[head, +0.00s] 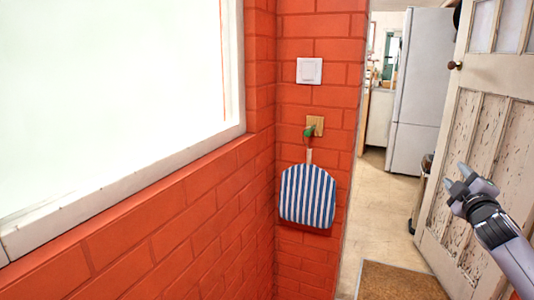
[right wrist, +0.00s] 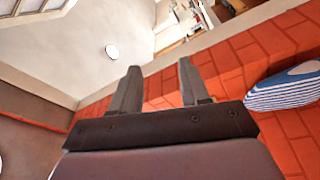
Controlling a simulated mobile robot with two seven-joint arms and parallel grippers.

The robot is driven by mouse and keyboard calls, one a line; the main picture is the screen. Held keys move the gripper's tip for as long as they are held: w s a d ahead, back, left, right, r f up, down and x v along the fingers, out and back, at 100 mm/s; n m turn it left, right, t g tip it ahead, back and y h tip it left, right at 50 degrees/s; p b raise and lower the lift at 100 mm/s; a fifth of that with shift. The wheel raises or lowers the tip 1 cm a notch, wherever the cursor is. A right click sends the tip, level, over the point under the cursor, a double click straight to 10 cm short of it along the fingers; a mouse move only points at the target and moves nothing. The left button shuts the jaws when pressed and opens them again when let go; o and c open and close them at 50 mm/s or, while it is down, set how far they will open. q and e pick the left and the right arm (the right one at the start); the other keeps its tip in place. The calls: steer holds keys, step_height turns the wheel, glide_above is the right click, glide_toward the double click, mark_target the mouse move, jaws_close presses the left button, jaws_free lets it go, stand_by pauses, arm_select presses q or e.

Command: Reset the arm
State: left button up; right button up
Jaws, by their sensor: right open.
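My right gripper (head: 462,180) is raised at the right side of the head view, in front of the worn white door. In the right wrist view its two fingers (right wrist: 158,88) are apart with nothing between them. A blue-and-white striped bag (head: 308,196) hangs on the brick wall, clear of the gripper. It also shows at the right edge of the right wrist view (right wrist: 285,90). My left gripper is not in either view.
The bag hangs below a wooden hook plate (head: 315,125) with a green piece and a white switch (head: 309,71). A bright window (head: 115,100) is at left. An open doorway shows a fridge (head: 420,95); a brown mat (head: 400,282) lies on the floor.

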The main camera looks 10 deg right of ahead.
steer(key=s+a+f+m+g+y, duration=0.2)
steer(key=s+a+f+m+y, duration=0.15)
steer(key=a+f, duration=0.65)
steer(key=s+a+f+m+g+y, duration=0.2)
steer(key=s+a+f, duration=0.4)
steer(key=f, duration=0.8)
steer(key=s+a+f+m+g+y, duration=0.1)
steer(key=s+a+f, duration=0.3)
steer(key=s+a, duration=0.3)
steer(key=s+a+f+g+y, duration=0.15)
steer(key=s+a+f, duration=0.3)
steer(key=s, duration=0.45)
steer(key=s+a+f+m+g+y, duration=0.1)
steer(key=s+a+f+g, duration=0.1)
steer(key=s+a+f, duration=0.35)
step_height(320, 180, down, 8)
steer(key=s+a+b, duration=0.2)
steer(key=b, duration=0.9)
step_height(320, 180, up, 15)
steer(key=s+d+p, duration=0.1)
steer(key=d+p, duration=0.1)
steer(key=p, duration=1.5)
steer(key=shift+p, duration=0.3)
steer(key=shift+t, duration=0.25)
